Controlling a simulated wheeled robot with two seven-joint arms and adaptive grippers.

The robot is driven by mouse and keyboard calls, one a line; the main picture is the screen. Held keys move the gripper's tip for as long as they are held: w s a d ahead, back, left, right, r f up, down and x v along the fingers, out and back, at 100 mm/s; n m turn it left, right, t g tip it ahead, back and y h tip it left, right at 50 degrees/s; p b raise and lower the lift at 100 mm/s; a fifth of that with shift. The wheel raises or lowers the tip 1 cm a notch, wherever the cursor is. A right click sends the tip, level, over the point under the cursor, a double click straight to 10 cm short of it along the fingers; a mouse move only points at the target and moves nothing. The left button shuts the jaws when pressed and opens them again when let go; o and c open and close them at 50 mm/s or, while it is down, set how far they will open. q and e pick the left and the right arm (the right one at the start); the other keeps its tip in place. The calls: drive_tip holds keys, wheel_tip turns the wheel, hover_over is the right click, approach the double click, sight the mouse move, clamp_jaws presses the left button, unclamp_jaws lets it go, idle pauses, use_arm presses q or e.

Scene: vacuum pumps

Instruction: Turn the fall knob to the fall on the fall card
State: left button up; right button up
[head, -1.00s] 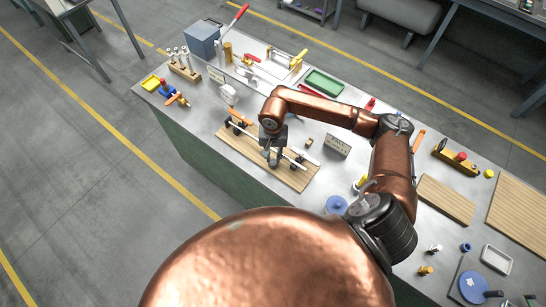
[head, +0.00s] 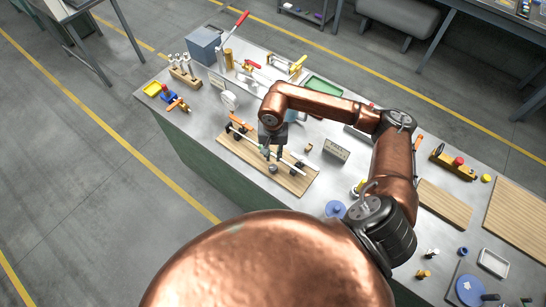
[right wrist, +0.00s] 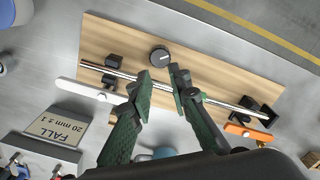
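A wooden board (right wrist: 215,55) carries a metal rod (right wrist: 215,97) in two black holders, with a white lever (right wrist: 90,88) and an orange lever (right wrist: 248,132). A dark round knob (right wrist: 160,55) with a short pale mark sits on the board beside the rod; I take it as the fall knob. The fall card (right wrist: 62,130) reads "FALL 20 mm ± 1"; it also stands right of the board in the head view (head: 336,150). My right gripper (right wrist: 164,75) is open and empty, its green fingertips over the rod close to the knob, apparently not touching it. My left gripper is out of view.
The board lies on a grey bench (head: 205,125). A white round gauge (head: 229,100) stands behind its left end. Bare bench shows left of the board.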

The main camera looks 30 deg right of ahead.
drive_tip(key=shift+r, duration=0.5)
drive_tip(key=shift+o, duration=0.7)
drive_tip(key=shift+o, duration=0.9)
drive_tip(key=shift+m, duration=0.3)
drive_tip(key=o, duration=0.3)
drive_tip(key=m+p, duration=0.1)
drive_tip(key=m, duration=0.2)
drive_tip(key=shift+f, duration=0.2)
drive_tip(key=shift+o, duration=0.5)
drive_tip(key=m, duration=0.3)
drive_tip(key=m+p, duration=0.1)
drive_tip(key=shift+f+m, duration=0.25)
drive_tip(key=shift+m, duration=0.15)
drive_tip(key=m, duration=0.4)
drive_tip(key=shift+f, duration=0.4)
